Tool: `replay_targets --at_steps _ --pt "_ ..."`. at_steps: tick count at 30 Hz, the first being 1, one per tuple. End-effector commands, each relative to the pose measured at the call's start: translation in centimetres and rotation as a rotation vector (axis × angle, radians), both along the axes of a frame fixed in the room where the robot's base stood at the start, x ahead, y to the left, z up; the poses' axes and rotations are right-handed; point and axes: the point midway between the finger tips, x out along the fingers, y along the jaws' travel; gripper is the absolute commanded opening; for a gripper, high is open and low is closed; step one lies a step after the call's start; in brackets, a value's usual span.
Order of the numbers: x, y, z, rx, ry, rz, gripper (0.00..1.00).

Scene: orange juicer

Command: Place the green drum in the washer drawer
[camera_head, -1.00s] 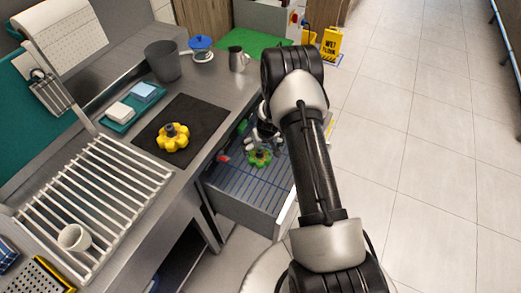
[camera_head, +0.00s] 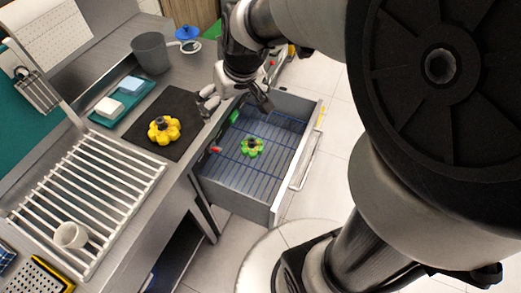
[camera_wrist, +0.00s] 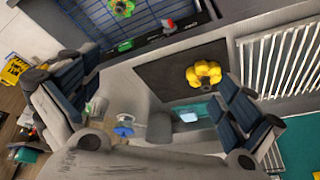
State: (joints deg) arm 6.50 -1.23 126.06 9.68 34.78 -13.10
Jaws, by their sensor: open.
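The green drum (camera_head: 252,147), lobed with a dark hub, lies on the blue-lined floor of the open washer drawer (camera_head: 233,199). It shows at the top edge of the wrist view (camera_wrist: 122,7). My gripper (camera_head: 235,103) is open and empty, above the drawer's back-left side near the counter edge, apart from the drum. Its spread fingers show in the wrist view (camera_wrist: 155,78) with nothing between them. A similar yellow drum (camera_head: 164,130) sits on the black mat (camera_head: 187,104), also seen in the wrist view (camera_wrist: 204,74).
A small red piece (camera_head: 216,149) lies by the drawer's left wall. On the counter stand a grey bucket (camera_head: 151,53), a teal tray with sponges (camera_head: 118,106), and a white rack (camera_head: 90,190) with a cup (camera_head: 70,235).

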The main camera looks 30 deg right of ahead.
Motion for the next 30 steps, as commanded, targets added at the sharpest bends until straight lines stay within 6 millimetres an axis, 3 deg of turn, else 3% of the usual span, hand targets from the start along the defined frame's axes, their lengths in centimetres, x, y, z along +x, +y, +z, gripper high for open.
replay_targets --at_steps 1,6,12,18,30 --pt "-2.4 0.7 1.8 -0.006 -0.014 0.007 1.0" --pt "-10.3 2.0 4.9 -0.026 -0.026 0.012 1.0" --pt "-17.2 2.3 5.4 -0.049 -0.034 0.003 1.0" --pt "-19.6 2.1 5.2 -0.06 -0.038 -0.007 1.0" --pt "-19.7 2.1 5.2 -0.06 -0.037 -0.008 1.0"
